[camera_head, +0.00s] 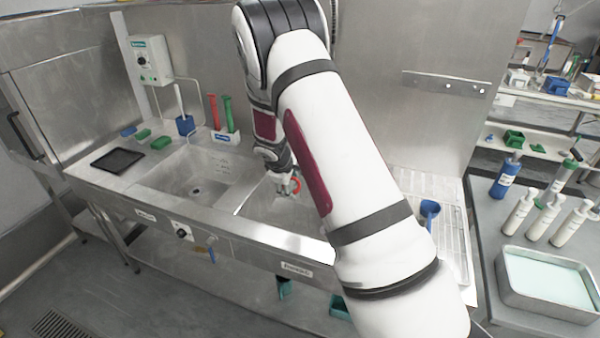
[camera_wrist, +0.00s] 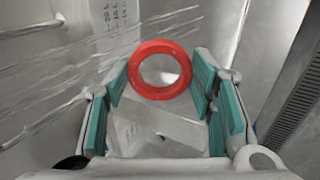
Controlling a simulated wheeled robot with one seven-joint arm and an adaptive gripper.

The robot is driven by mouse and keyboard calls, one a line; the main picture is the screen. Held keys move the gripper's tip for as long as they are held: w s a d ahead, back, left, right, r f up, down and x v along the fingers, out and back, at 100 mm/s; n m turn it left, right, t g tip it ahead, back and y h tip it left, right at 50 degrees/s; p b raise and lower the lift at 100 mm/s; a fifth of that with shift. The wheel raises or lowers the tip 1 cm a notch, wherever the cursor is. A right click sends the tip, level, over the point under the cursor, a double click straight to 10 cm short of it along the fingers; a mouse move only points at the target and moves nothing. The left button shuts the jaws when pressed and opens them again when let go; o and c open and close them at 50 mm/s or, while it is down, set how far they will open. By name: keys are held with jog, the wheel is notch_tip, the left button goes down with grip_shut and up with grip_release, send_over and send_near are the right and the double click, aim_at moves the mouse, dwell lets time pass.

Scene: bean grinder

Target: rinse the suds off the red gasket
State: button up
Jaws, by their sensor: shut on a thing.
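The red gasket (camera_wrist: 160,47) is a plain ring, seen face-on in the wrist view. My gripper (camera_wrist: 161,82) is shut on it, with the teal finger pads at its left and right sides. No suds show on the side that faces the wrist camera; its far side is hidden. In the head view the gasket (camera_head: 296,186) is small and partly hidden, at my gripper (camera_head: 288,184) over the right-hand sink basin (camera_head: 262,207). Pale streaks (camera_wrist: 60,85) cross the left of the wrist view; they look like water, but I cannot tell whether they reach the gasket.
The left basin (camera_head: 190,182) looks empty. A blue holder (camera_head: 185,125) and a caddy with red and green tools (camera_head: 224,136) stand on the back ledge. A blue scoop (camera_head: 430,208) lies on the right drainboard (camera_head: 455,245). A tray of pale liquid (camera_head: 548,280) stands further right.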

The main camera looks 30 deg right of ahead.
jog(key=s+a+r+p, duration=0.2)
jog(key=s+a+r, duration=0.1)
jog(key=a+r, duration=0.1)
jog(key=shift+p, duration=0.4)
dwell(0.7)
